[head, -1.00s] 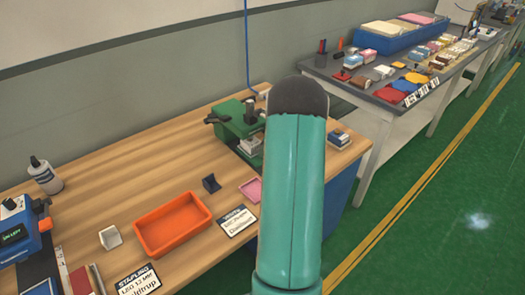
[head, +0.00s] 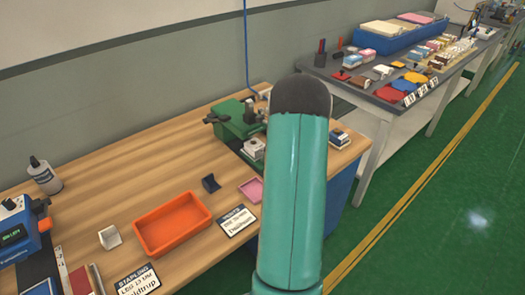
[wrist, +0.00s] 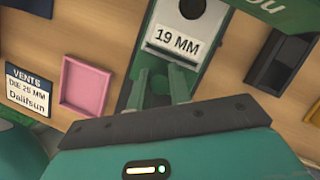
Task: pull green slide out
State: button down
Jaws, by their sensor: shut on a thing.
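The green press (head: 236,120) stands at the back right of the wooden bench. Its green slide (wrist: 210,62) shows in the wrist view as a strip under a pale die block (wrist: 185,22) with a dark round hole and a "19 MM" label. In the head view the die block (head: 252,148) sits in front of the press, partly hidden by my arm. My gripper (wrist: 160,82) is at the near end of the slide, below the label, with its two green fingers shut on the slide. The exact grip is hard to see, and the gripper is hidden in the head view.
A pink tray (wrist: 86,87) and a "VENTS" card (wrist: 28,90) lie left of the gripper. A dark open box (wrist: 282,62) is to the right. An orange tray (head: 172,222) and a small dark holder (head: 211,183) lie farther left on the bench.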

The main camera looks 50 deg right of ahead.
jog(key=s, duration=0.3)
jog(key=s+a, duration=0.1)
jog(key=s, duration=0.3)
jog(key=s+a, duration=0.1)
jog(key=s, duration=0.3)
jog(key=shift+a, duration=0.2)
jog(key=c, duration=1.6)
grip_release()
jog(key=shift+s, duration=0.1)
jog(key=shift+o, duration=0.2)
jog(key=shift+s+a+r, duration=0.1)
jog(key=shift+w, duration=0.25)
jog(key=v, duration=1.3)
jog(key=shift+r, duration=0.25)
jog(key=shift+s, duration=0.15)
